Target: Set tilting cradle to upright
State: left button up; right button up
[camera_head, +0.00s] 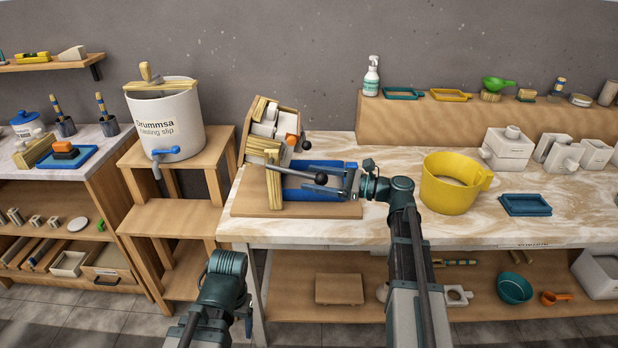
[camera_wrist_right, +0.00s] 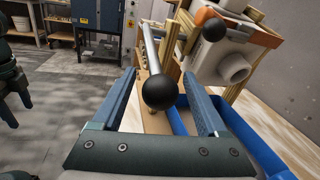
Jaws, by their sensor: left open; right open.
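The tilting cradle (camera_head: 254,150) is a wooden frame on a wooden base at the left end of the marble-topped table. It leans clearly to one side, with a white mould (camera_head: 266,124) strapped in it. A metal lever with a black ball knob (camera_head: 321,178) reaches out to the right from it. My right gripper (camera_head: 332,178) is open at the knob. In the right wrist view, the knob (camera_wrist_right: 159,91) sits between the two spread fingers, with a gap on both sides. My left arm is low in front of the table; its jaws are not visible.
A blue tray (camera_head: 300,188) lies just under the lever. A second black knob (camera_head: 306,144) is on the cradle's right side. A yellow jug (camera_head: 447,190) stands to the right, beside my right arm. A white slip bucket (camera_head: 185,118) stands on a wooden stand at left.

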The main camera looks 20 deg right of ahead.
jog(key=shift+x, duration=0.9)
grip_shut()
dwell(0.9)
